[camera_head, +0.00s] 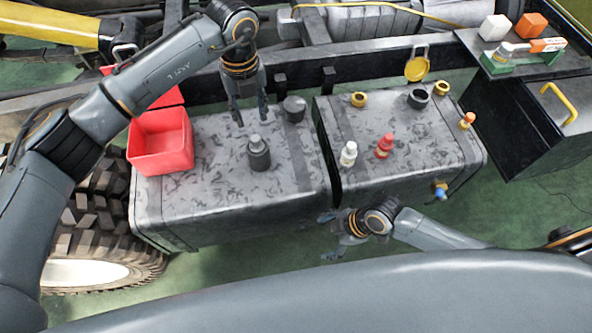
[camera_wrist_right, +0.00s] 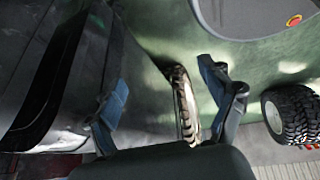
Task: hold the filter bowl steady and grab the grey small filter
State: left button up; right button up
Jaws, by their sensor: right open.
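A dark filter bowl (camera_head: 259,159) stands upright on the left grey tank, with a small grey filter (camera_head: 255,141) at its top; I cannot tell how the two are joined. My left gripper (camera_head: 251,119) points down just above and behind them, its fingers apart and empty. My right gripper (camera_head: 327,236) is low in front of the tanks, near the gap between them, away from the bowl. In the right wrist view its fingers (camera_wrist_right: 160,88) are spread with nothing between them.
A red open bin (camera_head: 160,143) sits on the tank's left end. A dark cap (camera_head: 294,109) is at its back right. A tyre (camera_head: 95,225) stands left.

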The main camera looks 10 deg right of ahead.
jog(key=w+a+r+t+y, duration=0.1)
jog(key=a+r, duration=0.2)
jog(key=a, duration=0.1)
jog(key=m+t+y, duration=0.2)
jog(key=m+t, duration=0.6)
jog(key=m, duration=0.1)
send_near(265, 159)
jog(key=shift+s+d+f, duration=0.15)
jog(key=shift+d+f, duration=0.15)
jog(key=shift+f, duration=0.05)
jog(key=shift+w, duration=0.3)
jog(key=x, duration=1.3)
jog(key=shift+a+f, duration=0.1)
jog(key=shift+a, duration=0.1)
